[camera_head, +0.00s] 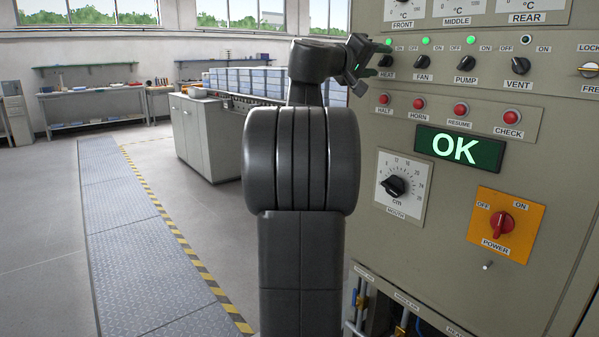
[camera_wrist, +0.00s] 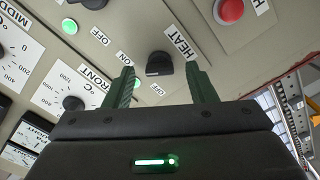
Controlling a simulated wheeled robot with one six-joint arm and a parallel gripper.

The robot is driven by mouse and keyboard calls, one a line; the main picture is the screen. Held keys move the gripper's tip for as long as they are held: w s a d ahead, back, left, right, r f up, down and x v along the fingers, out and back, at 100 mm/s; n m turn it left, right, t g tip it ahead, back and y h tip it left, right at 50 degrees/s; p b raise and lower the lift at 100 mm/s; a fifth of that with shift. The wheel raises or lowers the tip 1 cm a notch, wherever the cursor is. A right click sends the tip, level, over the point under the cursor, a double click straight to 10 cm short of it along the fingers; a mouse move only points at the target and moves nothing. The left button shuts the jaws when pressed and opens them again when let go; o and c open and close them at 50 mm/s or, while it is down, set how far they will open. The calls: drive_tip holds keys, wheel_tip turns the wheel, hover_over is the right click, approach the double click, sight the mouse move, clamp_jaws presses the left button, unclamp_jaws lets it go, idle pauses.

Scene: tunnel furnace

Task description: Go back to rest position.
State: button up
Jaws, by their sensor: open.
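My gripper (camera_head: 381,60) is at the upper left of the control panel (camera_head: 455,190), in front of the HEAT knob (camera_head: 386,61). In the wrist view, the two fingers of my gripper (camera_wrist: 162,76) stand apart, and the black HEAT knob (camera_wrist: 159,64) shows between them. A gap shows between the knob and each finger. How far the fingertips are from the panel face cannot be told. My arm stands upright in the middle of the head view and hides part of the room behind it.
Red buttons such as HALT (camera_head: 384,99) sit just below the HEAT knob. The FAN knob (camera_head: 423,61) is to its right. A green display (camera_head: 460,148) reads OK. A grey cabinet (camera_head: 205,137) stands behind my arm. The floor at left is clear.

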drive_tip(key=shift+w+d, duration=0.4)
drive_tip(key=shift+d, duration=0.15)
drive_tip(key=shift+a, duration=0.1)
drive_tip(key=v, duration=1.4)
drive_tip(key=x, duration=1.4)
drive_tip(key=shift+w+d, duration=0.15)
drive_tip(key=shift+d, duration=0.15)
drive_tip(key=shift+s+a+r+n+p, duration=0.25)
drive_tip(key=shift+r+n+p, duration=0.1)
drive_tip(key=shift+n+p, duration=0.75)
drive_tip(key=n+p, duration=0.4)
drive_tip(key=p, duration=0.2)
drive_tip(key=shift+w, duration=0.1)
drive_tip(key=n+p, duration=0.4)
drive_tip(key=p, duration=0.2)
drive_tip(key=n+p, duration=0.3)
drive_tip(key=p, duration=0.3)
drive_tip(key=shift+f+n, duration=0.1)
drive_tip(key=shift+n, duration=0.3)
